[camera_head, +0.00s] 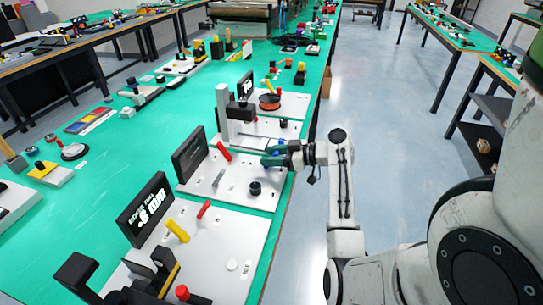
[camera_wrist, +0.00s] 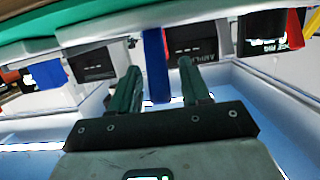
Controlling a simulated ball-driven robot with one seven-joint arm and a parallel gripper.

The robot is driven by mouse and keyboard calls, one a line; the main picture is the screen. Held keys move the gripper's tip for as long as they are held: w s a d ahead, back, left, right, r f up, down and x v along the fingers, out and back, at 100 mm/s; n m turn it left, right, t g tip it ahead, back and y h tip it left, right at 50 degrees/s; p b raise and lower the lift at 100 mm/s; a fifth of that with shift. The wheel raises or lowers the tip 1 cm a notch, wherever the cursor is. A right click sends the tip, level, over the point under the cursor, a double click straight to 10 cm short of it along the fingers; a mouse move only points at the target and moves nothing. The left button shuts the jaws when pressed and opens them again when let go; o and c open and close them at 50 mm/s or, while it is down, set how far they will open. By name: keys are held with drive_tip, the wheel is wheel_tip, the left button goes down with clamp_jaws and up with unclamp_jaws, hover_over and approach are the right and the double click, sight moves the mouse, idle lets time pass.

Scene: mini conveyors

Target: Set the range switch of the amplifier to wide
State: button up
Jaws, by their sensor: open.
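My gripper (camera_wrist: 160,68) is open in the wrist view, its two green fingers pointing at a row of devices. A blue upright lever (camera_wrist: 155,62) shows between the fingers, beyond or level with their tips; I see no clear contact. Beside it is a dark panel (camera_wrist: 190,37) with partly readable lettering that may be the amplifier's label. In the head view my gripper (camera_head: 273,155) is at the table's right edge, beside a white board (camera_head: 228,190) with a dark screen, a red lever (camera_head: 221,152) and a black knob (camera_head: 255,187). The lever's setting cannot be read.
A nearer board (camera_head: 225,250) carries a lit display (camera_head: 145,209) and a yellow lever (camera_head: 176,230). A grey post (camera_head: 222,110) and an orange reel (camera_head: 269,102) stand farther back. In the wrist view, a blue block (camera_wrist: 46,75) and red piece (camera_wrist: 295,28) flank the fingers.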

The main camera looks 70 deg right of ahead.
drive_tip(key=a+v, duration=0.1)
drive_tip(key=v, duration=0.9)
drive_tip(key=shift+s+d+b, duration=0.3)
drive_tip(key=shift+d+b, duration=0.1)
drive_tip(key=shift+d, duration=0.05)
drive_tip(key=shift+r, duration=0.1)
